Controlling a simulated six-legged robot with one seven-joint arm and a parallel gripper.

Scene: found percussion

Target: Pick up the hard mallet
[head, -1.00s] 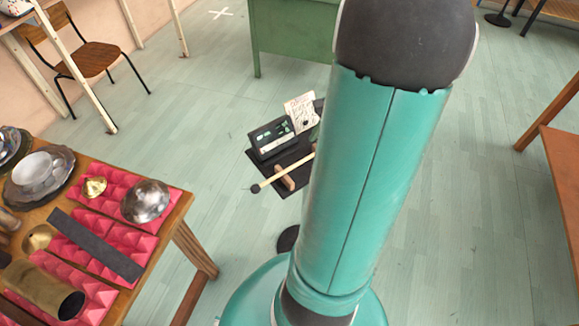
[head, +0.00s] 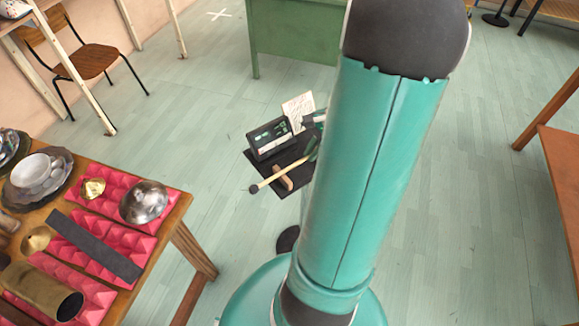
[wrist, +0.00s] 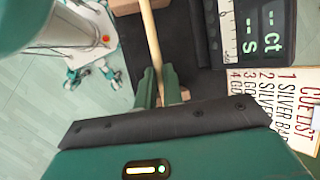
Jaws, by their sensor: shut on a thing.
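The hard mallet (head: 275,178) has a pale wooden stick and a small dark round head at its lower left end in the head view. It lies across a dark stand with a wooden rest (head: 285,183). My gripper (head: 311,153) is at the far end of the stick, partly behind my arm. In the wrist view the green fingers of my gripper (wrist: 156,85) are shut on the mallet stick (wrist: 150,40). The mallet's head is outside that view. I cannot tell whether the stick touches the rest.
A black display box (head: 270,138) and a cue list card (head: 298,108) stand close beside the gripper. At left, a wooden table (head: 172,222) holds metal bowls, a dark bar and a brass tube on pink foam. Open floor lies between.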

